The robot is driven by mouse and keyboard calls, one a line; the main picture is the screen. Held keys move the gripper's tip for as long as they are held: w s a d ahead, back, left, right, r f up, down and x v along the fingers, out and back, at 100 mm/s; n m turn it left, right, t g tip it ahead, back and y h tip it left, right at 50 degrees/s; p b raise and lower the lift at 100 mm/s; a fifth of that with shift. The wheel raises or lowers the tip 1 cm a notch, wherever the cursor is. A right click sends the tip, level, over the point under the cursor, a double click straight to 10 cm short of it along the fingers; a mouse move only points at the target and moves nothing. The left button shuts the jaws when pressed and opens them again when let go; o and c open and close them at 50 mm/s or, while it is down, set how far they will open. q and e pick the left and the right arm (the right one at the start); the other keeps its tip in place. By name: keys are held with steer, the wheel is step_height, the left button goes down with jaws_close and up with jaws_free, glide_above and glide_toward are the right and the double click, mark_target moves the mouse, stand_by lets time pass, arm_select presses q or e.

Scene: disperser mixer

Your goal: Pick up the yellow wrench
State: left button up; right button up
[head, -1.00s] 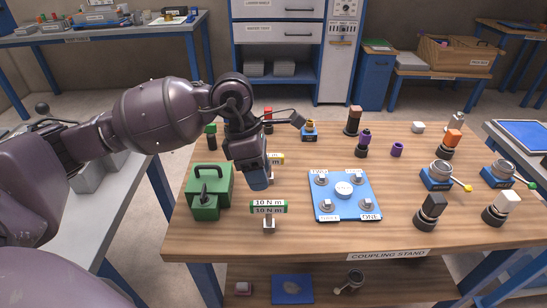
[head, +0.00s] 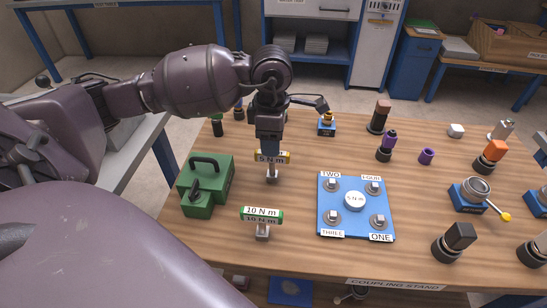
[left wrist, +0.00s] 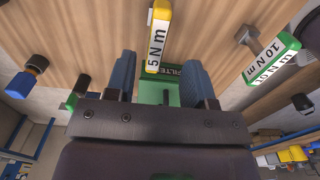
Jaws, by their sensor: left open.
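The yellow wrench (head: 272,157), labelled 5 N m, stands upright on the wooden table with its yellow bar on a grey stem and base. In the left wrist view the yellow wrench (left wrist: 158,35) shows ahead of the gap between the fingers. My left gripper (head: 268,146) points down right at the yellow bar and hides part of it. In the left wrist view the left gripper (left wrist: 159,80) has its two blue fingers apart with nothing clearly between them. I cannot tell whether it touches the wrench. My right gripper is not seen.
A green wrench (head: 262,215), labelled 10 N m, stands nearer the front. A green case (head: 208,180) with handles is to the left. A blue plate (head: 355,225) with several numbered posts lies to the right. Several capped pieces stand farther right.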

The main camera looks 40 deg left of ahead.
mark_target(272, 161)
arm_select(q)
steer(key=shift+w+a+f+b, duration=0.1)
steer(key=shift+f+b, duration=0.1)
steer(key=shift+f, duration=1.1)
steer(key=shift+w+a+f+b, duration=0.1)
steer(key=shift+f+b, duration=0.1)
steer(key=shift+f, duration=1.1)
steer(key=shift+f, duration=0.25)
jaws_close()
